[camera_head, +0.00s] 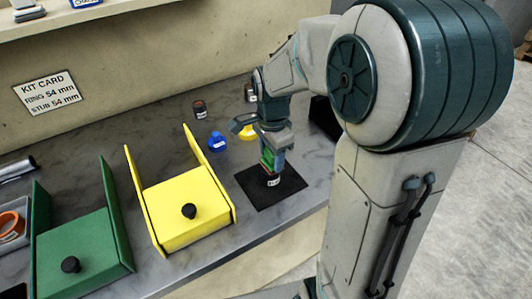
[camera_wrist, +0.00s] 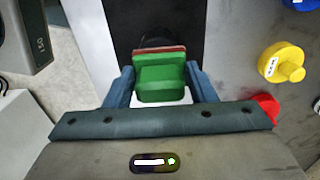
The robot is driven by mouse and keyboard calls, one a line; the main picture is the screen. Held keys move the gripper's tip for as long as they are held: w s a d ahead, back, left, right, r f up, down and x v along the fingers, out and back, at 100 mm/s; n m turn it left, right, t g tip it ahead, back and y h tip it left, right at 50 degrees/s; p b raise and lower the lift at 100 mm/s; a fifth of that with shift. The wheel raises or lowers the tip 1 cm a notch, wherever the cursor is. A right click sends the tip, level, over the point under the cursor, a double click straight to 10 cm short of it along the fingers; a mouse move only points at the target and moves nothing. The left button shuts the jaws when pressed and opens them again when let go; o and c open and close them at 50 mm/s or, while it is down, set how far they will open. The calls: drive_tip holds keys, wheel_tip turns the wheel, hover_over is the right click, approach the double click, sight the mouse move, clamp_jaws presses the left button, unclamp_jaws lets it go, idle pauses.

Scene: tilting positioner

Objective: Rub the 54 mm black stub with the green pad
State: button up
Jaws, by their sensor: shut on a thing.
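My gripper (camera_head: 270,158) is shut on the green pad (camera_head: 267,157) and holds it over the black mat (camera_head: 288,187). In the wrist view the pad (camera_wrist: 160,80) sits between the two blue fingers (camera_wrist: 160,88), with a reddish-brown layer along its far edge. A dark stub with a white label (camera_head: 273,182) stands on the mat right under the pad. In the wrist view only a dark rounded edge (camera_wrist: 156,42) shows beyond the pad; the rest is hidden. I cannot tell whether pad and stub touch.
A yellow fixture (camera_head: 185,205) and a green fixture (camera_head: 80,250), each with a black knob, stand to the left. A blue piece (camera_head: 216,142), a yellow piece (camera_head: 247,132) and a dark labelled cylinder (camera_head: 199,108) stand behind. A kit card (camera_head: 48,93) reads stub 54 mm.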

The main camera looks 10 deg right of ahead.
drive_tip(key=shift+w+d, duration=0.2)
drive_tip(key=shift+d, duration=0.6)
drive_tip(key=shift+a, duration=0.15)
drive_tip(key=a, duration=0.1)
drive_tip(key=s+a, duration=0.1)
drive_tip(key=a, duration=0.1)
drive_tip(key=shift+a, duration=0.2)
drive_tip(key=shift+s+a+r, duration=0.1)
drive_tip(key=shift+a+r, duration=0.1)
drive_tip(key=shift+r, duration=0.05)
wheel_tip(320, 180, up, 8)
drive_tip(key=p, duration=0.5)
drive_tip(key=shift+f, duration=0.15)
drive_tip(key=shift+d, duration=0.1)
